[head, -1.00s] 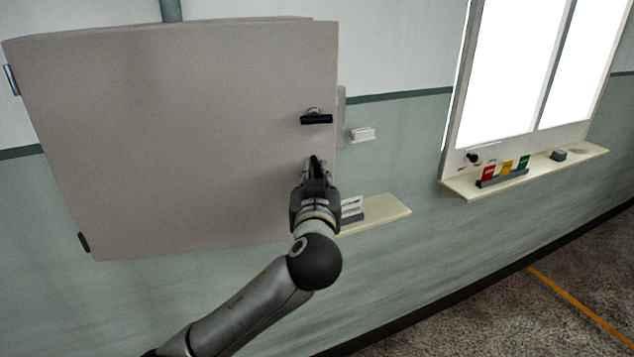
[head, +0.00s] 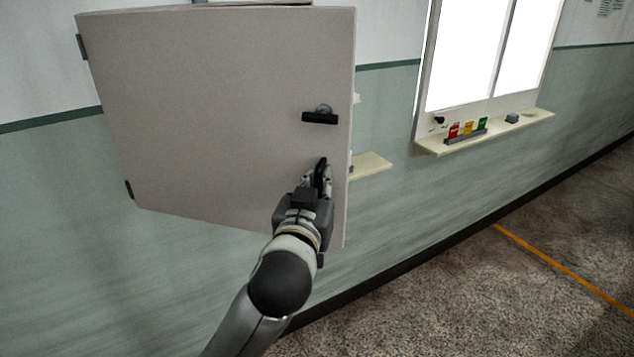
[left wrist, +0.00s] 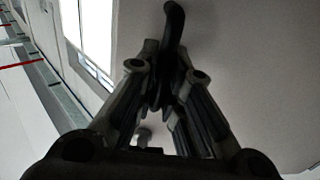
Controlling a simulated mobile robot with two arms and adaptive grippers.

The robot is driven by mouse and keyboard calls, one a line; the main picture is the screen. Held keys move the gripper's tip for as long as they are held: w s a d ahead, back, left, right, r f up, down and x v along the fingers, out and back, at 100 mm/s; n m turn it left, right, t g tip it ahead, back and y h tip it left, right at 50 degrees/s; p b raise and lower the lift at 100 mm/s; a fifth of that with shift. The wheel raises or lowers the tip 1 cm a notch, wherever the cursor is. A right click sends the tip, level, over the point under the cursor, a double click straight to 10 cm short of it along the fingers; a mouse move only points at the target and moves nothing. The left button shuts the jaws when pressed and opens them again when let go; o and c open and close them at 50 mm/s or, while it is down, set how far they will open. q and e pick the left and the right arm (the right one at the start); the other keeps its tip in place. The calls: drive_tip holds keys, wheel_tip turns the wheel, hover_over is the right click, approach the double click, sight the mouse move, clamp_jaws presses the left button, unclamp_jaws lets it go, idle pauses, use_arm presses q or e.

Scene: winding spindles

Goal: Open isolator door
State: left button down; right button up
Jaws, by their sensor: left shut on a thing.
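The isolator door (head: 210,110) is a large grey panel with hinges on its left side. It stands swung out from the wall, its right edge (head: 347,150) toward me. A black latch (head: 320,117) sits on its upper right. My left gripper (head: 318,180) is below that latch, at the door's right part, shut on a black handle. In the left wrist view, the curved dark handle (left wrist: 173,25) rises from between the fingers of my left gripper (left wrist: 165,85), beside the grey door face (left wrist: 250,70). The cabinet behind the door is mostly hidden. My right gripper is not in view.
A cream shelf (head: 370,166) shows partly behind the door's right edge. Farther right, a ledge (head: 500,133) under a bright window holds red, yellow and green items (head: 467,129). The floor (head: 450,290) at lower right is clear, with an orange line (head: 560,264).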

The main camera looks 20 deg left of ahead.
use_arm(q)
drive_tip(key=shift+s+r, duration=0.45)
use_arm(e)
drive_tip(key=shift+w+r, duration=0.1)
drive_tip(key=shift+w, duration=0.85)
use_arm(q)
drive_tip(key=shift+w, duration=0.1)
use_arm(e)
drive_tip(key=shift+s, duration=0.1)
